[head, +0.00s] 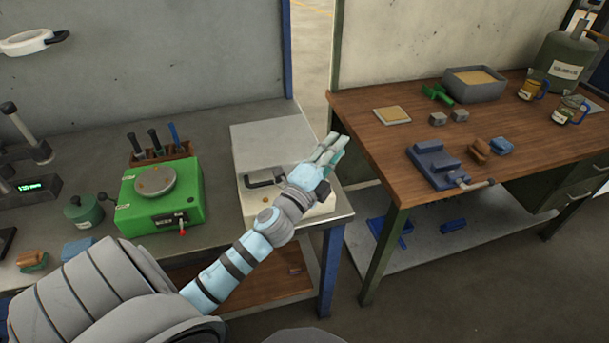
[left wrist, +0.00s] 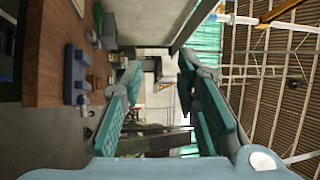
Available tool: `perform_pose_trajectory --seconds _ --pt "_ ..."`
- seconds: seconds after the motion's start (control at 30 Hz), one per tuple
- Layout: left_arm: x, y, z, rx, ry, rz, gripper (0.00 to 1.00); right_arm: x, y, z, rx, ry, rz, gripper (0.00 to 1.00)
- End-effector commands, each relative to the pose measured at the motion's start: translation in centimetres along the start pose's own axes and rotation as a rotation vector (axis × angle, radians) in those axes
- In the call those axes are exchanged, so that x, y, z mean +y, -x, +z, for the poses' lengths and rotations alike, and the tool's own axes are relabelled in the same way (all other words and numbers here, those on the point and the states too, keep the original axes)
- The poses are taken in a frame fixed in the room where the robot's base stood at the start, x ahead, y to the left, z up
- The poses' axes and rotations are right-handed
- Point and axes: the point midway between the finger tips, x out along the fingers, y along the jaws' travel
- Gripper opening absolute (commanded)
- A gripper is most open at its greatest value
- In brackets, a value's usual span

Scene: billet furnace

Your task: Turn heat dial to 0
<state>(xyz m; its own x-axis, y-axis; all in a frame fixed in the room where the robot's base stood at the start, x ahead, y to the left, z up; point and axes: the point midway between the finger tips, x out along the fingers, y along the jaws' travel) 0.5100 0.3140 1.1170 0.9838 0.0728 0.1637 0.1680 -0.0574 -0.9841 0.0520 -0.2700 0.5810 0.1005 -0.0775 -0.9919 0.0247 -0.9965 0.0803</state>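A pale grey box-shaped furnace (head: 262,138) with a black handle (head: 262,180) on its near side sits at the right end of the left bench in the head view. My left arm crosses in front of it and covers part of its front. I cannot make out the heat dial or its setting. My left gripper (head: 331,152) is above the furnace's right side, pointing away toward the gap between the benches. In the left wrist view its two fingers (left wrist: 160,70) are spread apart with nothing between them. My right gripper is not in view.
A green device (head: 150,205) with a round plate and red lever stands left of the furnace. A tool rack (head: 165,153) is behind it. The right wooden bench (head: 365,135) holds a blue vise (head: 435,163), a grey tray (head: 474,92) and mugs. A gap separates the benches.

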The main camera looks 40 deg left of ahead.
Motion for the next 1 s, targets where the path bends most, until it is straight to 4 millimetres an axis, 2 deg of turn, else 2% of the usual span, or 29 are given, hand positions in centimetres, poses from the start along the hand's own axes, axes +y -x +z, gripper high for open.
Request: perform_pose_trajectory --seconds 0.03,0.07,0.1,0.13,0.17,0.2,0.23,0.27,0.3,0.4,0.5,0.53,0.67,0.9,1.0 --pt "-4.0 -2.5 -2.4 0.164 -0.251 -0.132 0.28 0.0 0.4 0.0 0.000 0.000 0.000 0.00" --pt "-5.6 -3.6 -4.4 0.287 -0.440 -0.209 0.28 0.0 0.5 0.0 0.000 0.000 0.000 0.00" --pt "-6.6 -4.5 -6.8 0.462 -0.713 -0.293 0.28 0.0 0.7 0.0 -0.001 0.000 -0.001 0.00" --pt "-6.4 -4.8 -8.0 0.601 -0.925 -0.334 0.28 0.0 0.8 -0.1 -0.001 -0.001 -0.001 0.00" --pt "-5.6 -4.9 -8.3 0.741 -1.127 -0.352 0.28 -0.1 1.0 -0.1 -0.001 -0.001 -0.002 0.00" --pt "-3.9 -4.7 -7.2 0.928 -1.365 -0.337 0.28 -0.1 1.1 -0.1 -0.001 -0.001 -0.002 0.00" --pt "-2.7 -4.3 -5.5 1.064 -1.512 -0.302 0.28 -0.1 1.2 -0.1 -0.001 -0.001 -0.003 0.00" --pt "-1.8 -3.7 -3.2 1.194 -1.629 -0.249 0.28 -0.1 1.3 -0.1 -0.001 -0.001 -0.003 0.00" --pt "-1.0 -2.7 0.1 1.356 -1.738 -0.165 0.28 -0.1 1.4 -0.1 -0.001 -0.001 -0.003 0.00" --pt "-1.4 0.8 7.3 1.670 -1.827 0.044 0.28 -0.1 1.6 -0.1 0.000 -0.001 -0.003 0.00" --pt "-2.3 3.4 10.8 1.833 -1.803 0.164 0.28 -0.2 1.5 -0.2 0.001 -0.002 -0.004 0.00" --pt "-2.3 3.8 11.3 1.857 -1.795 0.182 0.28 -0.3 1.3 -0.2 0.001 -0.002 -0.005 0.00" --pt "-0.3 4.4 11.2 1.887 -1.783 0.196 0.28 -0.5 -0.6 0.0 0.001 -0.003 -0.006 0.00" --pt "6.8 4.3 9.3 1.885 -1.784 0.193 0.28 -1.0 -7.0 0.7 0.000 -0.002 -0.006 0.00" --pt "8.9 4.3 8.6 1.886 -1.782 0.194 0.28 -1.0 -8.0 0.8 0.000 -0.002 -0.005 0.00"
